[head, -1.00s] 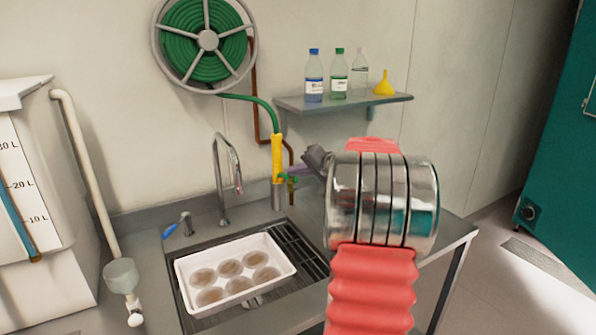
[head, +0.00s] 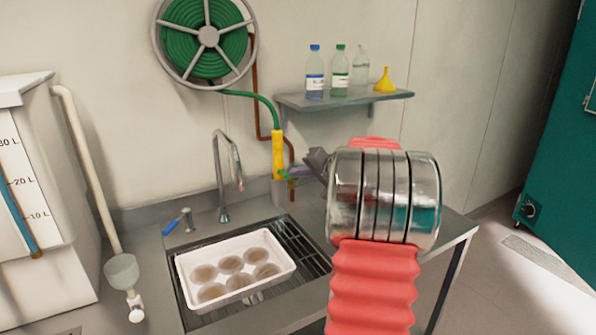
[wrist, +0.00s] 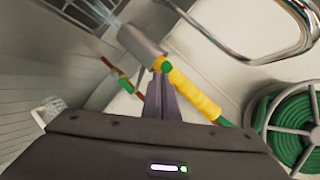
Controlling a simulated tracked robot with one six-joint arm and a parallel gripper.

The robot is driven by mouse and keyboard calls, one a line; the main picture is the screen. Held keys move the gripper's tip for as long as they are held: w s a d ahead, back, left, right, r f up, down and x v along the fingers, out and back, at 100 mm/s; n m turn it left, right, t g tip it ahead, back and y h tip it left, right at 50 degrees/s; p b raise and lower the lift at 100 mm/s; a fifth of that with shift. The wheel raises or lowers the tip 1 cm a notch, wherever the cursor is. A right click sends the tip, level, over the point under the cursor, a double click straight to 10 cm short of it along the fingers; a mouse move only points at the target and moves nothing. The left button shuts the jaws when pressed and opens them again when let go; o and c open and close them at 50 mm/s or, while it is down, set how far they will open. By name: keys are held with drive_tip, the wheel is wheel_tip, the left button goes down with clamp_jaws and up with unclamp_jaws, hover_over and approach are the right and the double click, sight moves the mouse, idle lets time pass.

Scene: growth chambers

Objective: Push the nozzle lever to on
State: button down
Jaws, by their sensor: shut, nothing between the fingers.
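The hose nozzle has a yellow grip (head: 278,155) and a grey head (head: 278,192), and hangs nose-down behind the sink. In the wrist view its yellow grip (wrist: 190,90) and grey head (wrist: 138,42) lie just beyond my fingers. A small green part, which looks like the lever (wrist: 167,67), shows at the joint between grip and head. My gripper (head: 288,173) is shut and empty, its purple fingertips (wrist: 158,70) at the lever, seemingly touching it. Pale streaks that look like water spray leave the nozzle's end in the wrist view. My gripper partly hides the lever in the head view.
A green hose reel (head: 206,40) hangs on the wall above. A white tray (head: 205,298) of round brown discs sits on the sink grate. A tap (head: 222,180) stands left of the nozzle. A shelf (head: 345,99) with bottles and a yellow funnel is above right.

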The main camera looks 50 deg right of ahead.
wheel_tip(320, 180, down, 2)
drive_tip(key=shift+s+f, duration=0.1)
drive_tip(key=shift+s, duration=0.05)
idle(0.4)
drive_tip(key=shift+r, duration=0.85)
drive_tip(key=s+d, duration=0.1)
drive_tip(key=s, duration=1)
drive_tip(key=shift+s+d+f, duration=0.25)
drive_tip(key=shift+d, duration=0.15)
